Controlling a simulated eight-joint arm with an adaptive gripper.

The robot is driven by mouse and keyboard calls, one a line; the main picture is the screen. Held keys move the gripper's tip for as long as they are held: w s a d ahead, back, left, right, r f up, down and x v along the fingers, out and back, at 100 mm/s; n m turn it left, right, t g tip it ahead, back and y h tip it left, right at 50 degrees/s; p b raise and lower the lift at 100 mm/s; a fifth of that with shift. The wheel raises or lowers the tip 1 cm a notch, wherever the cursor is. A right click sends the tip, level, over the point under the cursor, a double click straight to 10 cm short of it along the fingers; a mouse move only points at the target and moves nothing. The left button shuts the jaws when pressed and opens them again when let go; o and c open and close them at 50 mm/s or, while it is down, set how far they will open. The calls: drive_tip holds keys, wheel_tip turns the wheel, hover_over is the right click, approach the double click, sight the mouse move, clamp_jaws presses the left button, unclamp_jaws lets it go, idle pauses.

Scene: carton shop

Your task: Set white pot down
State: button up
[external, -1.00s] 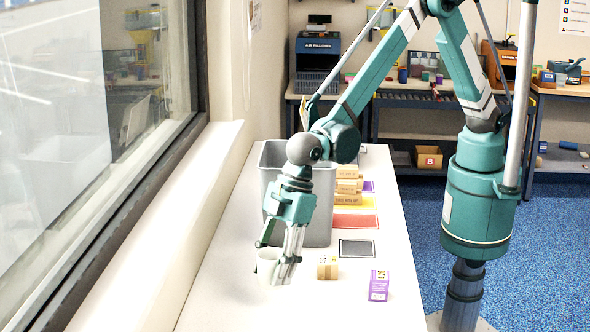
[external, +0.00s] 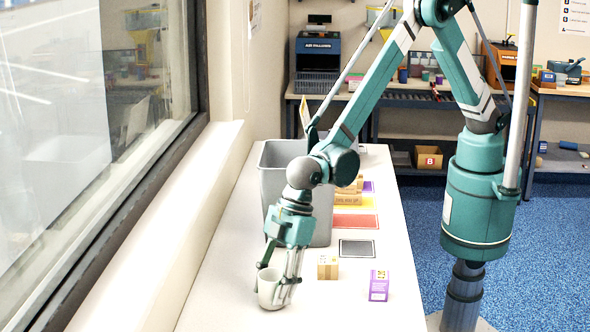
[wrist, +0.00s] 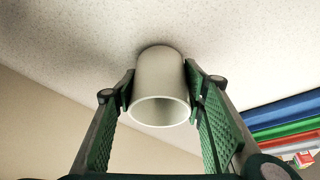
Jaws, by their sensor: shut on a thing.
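The white pot (external: 268,291) is upright at the near left part of the white table (external: 345,307) in the external view. My gripper (external: 279,281) points down and is shut on the pot, with a finger on each side. In the wrist view the pot (wrist: 160,88) sits between the green finger pads of my gripper (wrist: 160,90), its open rim towards the camera. The pot's base is at or very close to the table top; I cannot tell for certain whether it touches.
A grey bin (external: 322,225) stands behind my gripper. Black (external: 357,248) and red (external: 355,223) mats lie farther back. The near table is clear.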

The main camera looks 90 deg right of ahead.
drive_tip(key=shift+f, duration=0.2)
drive_tip(key=shift+f, duration=0.15)
drive_tip(key=o, duration=0.9)
drive_tip(key=shift+p+v, duration=0.35)
drive_tip(key=shift+v, duration=5.8)
drive_tip(key=shift+a, duration=0.15)
